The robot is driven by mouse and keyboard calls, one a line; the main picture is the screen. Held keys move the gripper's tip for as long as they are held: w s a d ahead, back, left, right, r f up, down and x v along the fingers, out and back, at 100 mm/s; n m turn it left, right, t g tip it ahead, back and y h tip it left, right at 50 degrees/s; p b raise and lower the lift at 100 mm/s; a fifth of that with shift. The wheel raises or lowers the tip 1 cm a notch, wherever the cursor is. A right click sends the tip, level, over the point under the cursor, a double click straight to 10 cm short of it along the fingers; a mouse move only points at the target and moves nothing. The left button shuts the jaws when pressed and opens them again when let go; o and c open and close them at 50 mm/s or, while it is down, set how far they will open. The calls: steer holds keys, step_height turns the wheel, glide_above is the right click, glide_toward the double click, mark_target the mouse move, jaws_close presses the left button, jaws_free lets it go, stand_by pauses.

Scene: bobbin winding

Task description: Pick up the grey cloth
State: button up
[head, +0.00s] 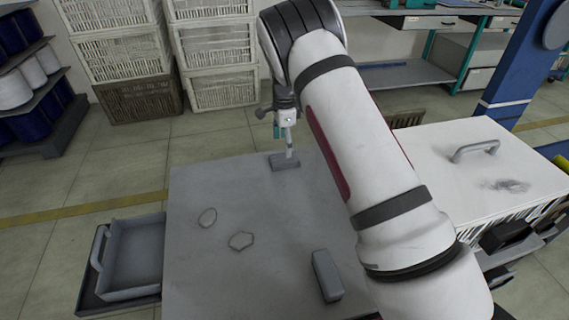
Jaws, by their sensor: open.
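A flat dark grey piece (283,164) lies at the far edge of the grey table and looks like the folded grey cloth; it is too small to be sure. My gripper (286,149) points down right over it, with a fingertip at or just above its top. I cannot tell whether they touch. My gripper is open, and nothing shows held in it. My white arm crosses the right side of the table and hides part of it.
A grey block (326,275) lies near the table's front. Two flat, outlined patches (207,217) (241,240) mark the middle of the tabletop (200,280). A grey handled tray (133,258) is at left, a white handled lid (450,180) at right. Crates (125,55) stand behind.

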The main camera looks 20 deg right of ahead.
mark_target(284, 158)
steer(key=shift+s+f+b, duration=0.15)
steer(key=shift+f+b, duration=0.95)
steer(key=shift+f, duration=1.85)
steer(key=shift+c, duration=0.6)
steer(key=c, duration=1)
